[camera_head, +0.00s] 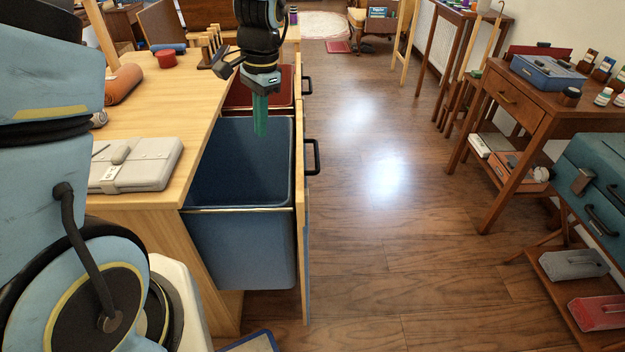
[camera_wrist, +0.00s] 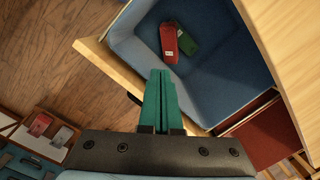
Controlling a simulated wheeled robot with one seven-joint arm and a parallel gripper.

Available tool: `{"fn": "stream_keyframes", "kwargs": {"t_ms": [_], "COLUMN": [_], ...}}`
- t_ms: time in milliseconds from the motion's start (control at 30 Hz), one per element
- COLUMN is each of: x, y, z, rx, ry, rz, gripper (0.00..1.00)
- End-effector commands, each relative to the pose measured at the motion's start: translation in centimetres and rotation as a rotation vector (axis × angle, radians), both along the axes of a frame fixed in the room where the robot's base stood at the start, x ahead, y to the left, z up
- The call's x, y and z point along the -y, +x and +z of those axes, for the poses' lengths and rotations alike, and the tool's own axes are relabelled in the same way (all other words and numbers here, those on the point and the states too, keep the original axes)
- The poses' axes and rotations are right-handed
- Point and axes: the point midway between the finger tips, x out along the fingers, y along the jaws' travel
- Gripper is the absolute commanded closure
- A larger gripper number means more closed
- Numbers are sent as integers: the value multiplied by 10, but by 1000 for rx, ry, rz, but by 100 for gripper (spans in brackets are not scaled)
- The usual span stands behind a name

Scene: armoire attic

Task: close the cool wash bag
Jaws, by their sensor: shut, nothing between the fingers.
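A deep blue bag (camera_head: 240,240), which I take for the cool wash bag, hangs in a pulled-out frame at the side of the wooden counter; no label is readable. It is open at the top, and its wooden front panel (camera_head: 301,220) has a black handle (camera_head: 313,157). In the wrist view the blue bag (camera_wrist: 205,80) holds a red item (camera_wrist: 168,43) and a green item (camera_wrist: 187,43) at its bottom. My gripper (camera_head: 261,132) points down over the bag's far part, its teal fingers (camera_wrist: 160,76) together and empty.
A red bag (camera_head: 270,90) with its own handle (camera_head: 307,86) is pulled out just behind the blue one. A grey folded case (camera_head: 135,165) lies on the counter (camera_head: 195,110). The wooden floor (camera_head: 400,200) right of the panel is clear. A side table (camera_head: 525,105) and teal chest (camera_head: 595,175) stand farther right.

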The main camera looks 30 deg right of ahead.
Motion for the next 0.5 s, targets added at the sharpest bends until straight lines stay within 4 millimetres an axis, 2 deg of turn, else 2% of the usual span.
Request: {"fn": "stream_keyframes", "kwargs": {"t_ms": [33,100,200,333,500], "x": [35,71,111,144,157], "y": [-10,-23,-43,-64,-74], "z": [-15,-26,-40,-51,-59], "rx": [-10,-21,-31,-38,-42], "ry": [28,63,107,145,165], "rz": [-136,-294,-479,-633,-703], "gripper": [100,100,100,100,100]}}
